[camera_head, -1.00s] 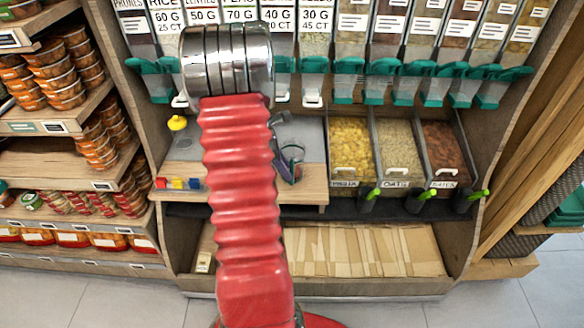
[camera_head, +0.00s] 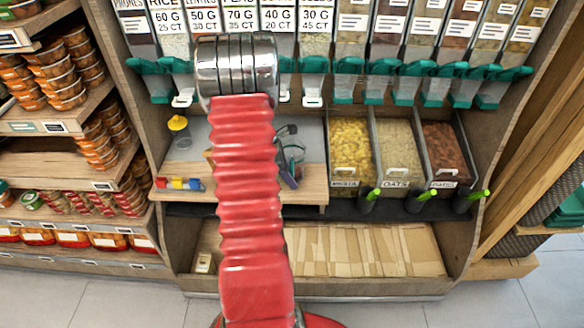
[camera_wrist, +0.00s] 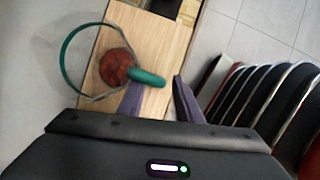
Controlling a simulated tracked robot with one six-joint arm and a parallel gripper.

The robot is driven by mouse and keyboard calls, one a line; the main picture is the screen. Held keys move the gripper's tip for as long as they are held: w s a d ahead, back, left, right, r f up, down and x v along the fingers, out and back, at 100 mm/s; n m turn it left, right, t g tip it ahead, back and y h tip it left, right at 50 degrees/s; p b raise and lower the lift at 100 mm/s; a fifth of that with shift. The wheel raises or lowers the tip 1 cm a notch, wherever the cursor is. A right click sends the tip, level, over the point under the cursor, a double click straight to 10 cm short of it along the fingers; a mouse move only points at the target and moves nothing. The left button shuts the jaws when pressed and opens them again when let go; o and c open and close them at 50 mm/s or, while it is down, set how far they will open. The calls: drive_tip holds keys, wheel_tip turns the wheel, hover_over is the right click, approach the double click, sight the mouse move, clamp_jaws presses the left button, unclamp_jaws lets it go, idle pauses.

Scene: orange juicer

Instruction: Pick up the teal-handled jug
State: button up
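The jug is clear with a teal rim (camera_wrist: 66,52) and a teal handle (camera_wrist: 147,77), and a round reddish-brown patch shows through it in the wrist view. It stands on the wooden counter, and in the head view the jug (camera_head: 296,152) is small and partly covered by my gripper. My gripper (camera_wrist: 158,100) is open, with its two purplish fingers apart. The handle lies just ahead of the gap between them, nearer the left finger. I cannot tell whether that finger touches it. My gripper (camera_head: 286,154) is mostly behind my red arm in the head view.
A yellow-lidded container (camera_head: 179,130) stands at the left of the counter (camera_head: 310,183). Red, yellow and blue small items (camera_head: 179,184) lie at its front left. Bins of dry food (camera_head: 352,150) stand to the right. Dispensers with teal spouts (camera_head: 345,80) hang above.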

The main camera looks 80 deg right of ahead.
drive_tip(key=shift+c, duration=0.4)
clamp_jaws()
